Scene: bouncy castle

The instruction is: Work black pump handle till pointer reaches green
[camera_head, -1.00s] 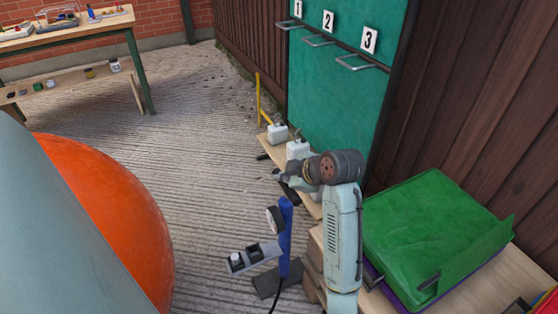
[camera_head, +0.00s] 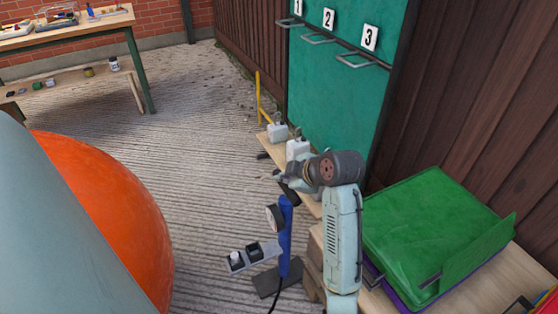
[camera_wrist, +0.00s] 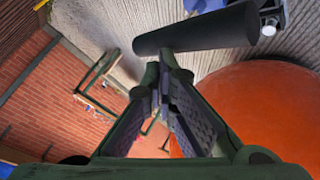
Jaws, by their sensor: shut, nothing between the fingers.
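The pump (camera_head: 285,232) is a blue upright cylinder on a dark foot on the ground. Its black handle (camera_head: 289,196) shows partly behind my gripper in the head view. In the wrist view the handle (camera_wrist: 195,35) is a thick black bar lying across the picture, just beyond my fingertips. My gripper (camera_head: 279,175) is shut and empty, its tips (camera_wrist: 167,68) close to the bar's underside in the wrist picture; whether they touch I cannot tell. A round gauge (camera_head: 274,217) sits on the pump's left side, seen edge-on. Its pointer and green zone cannot be read.
A grey socket block (camera_head: 237,262) stands left of the pump. A low wooden bench with white containers (camera_head: 297,149) lies behind my arm. A green case (camera_head: 435,230) is on the right. A large orange rounded shape (camera_head: 110,205) fills the lower left. Paving between is open.

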